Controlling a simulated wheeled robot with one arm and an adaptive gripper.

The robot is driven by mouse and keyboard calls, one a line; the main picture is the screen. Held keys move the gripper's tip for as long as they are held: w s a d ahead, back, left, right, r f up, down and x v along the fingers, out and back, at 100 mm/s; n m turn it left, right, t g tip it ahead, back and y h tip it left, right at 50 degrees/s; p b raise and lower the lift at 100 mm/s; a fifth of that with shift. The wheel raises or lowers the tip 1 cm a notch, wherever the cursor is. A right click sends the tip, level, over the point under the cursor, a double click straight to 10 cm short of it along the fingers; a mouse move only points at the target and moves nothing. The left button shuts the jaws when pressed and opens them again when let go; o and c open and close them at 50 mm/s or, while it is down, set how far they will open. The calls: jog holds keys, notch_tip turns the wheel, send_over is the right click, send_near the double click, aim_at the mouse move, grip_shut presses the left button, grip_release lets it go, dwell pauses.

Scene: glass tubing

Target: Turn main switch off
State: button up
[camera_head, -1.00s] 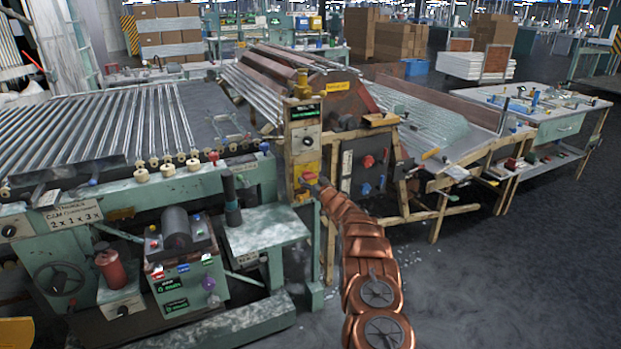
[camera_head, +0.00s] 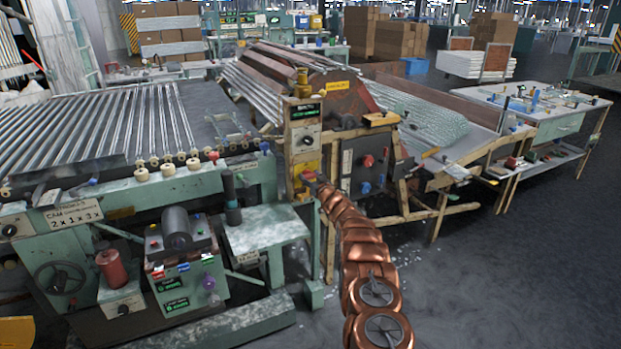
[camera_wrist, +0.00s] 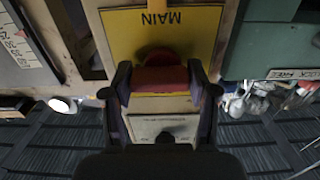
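The main switch is a red knob (camera_wrist: 160,79) on a yellow plate (camera_wrist: 196,35) marked MAIN, which reads upside down in the wrist view. Its red grip lies crosswise there. My gripper (camera_wrist: 161,77) is at the knob, with one dark finger on each side of it. The fingertips are very close to the knob's sides; I cannot tell whether they press on it. In the head view, my gripper (camera_head: 313,179) is at the lower part of the upright control post (camera_head: 304,115), and the knob is hard to make out there.
A dark panel (camera_head: 351,172) with red and blue knobs stands right of the post. The green roller machine (camera_head: 130,205) is on the left, with a small green control box (camera_head: 188,272) in front. Open grey floor (camera_head: 520,290) lies at the lower right.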

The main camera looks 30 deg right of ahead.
jog(key=c, duration=0.6)
jog(key=shift+n+b, duration=0.3)
jog(key=shift+b, duration=0.05)
jog(key=n+b, duration=0.3)
jog(key=shift+a+n, duration=0.1)
jog(key=shift+n, duration=0.3)
jog(key=n+b, duration=0.2)
jog(key=n, duration=0.2)
jog(key=shift+f+n+b, duration=0.1)
jog(key=shift+n+b, duration=0.2)
jog(key=shift+b, duration=0.05)
jog(key=n+b, duration=0.4)
jog(key=n, duration=0.2)
jog(key=shift+a, duration=0.1)
jog(key=shift+r+n+b, duration=0.2)
jog(key=shift+n+b, duration=0.85)
jog(key=shift+n, duration=0.35)
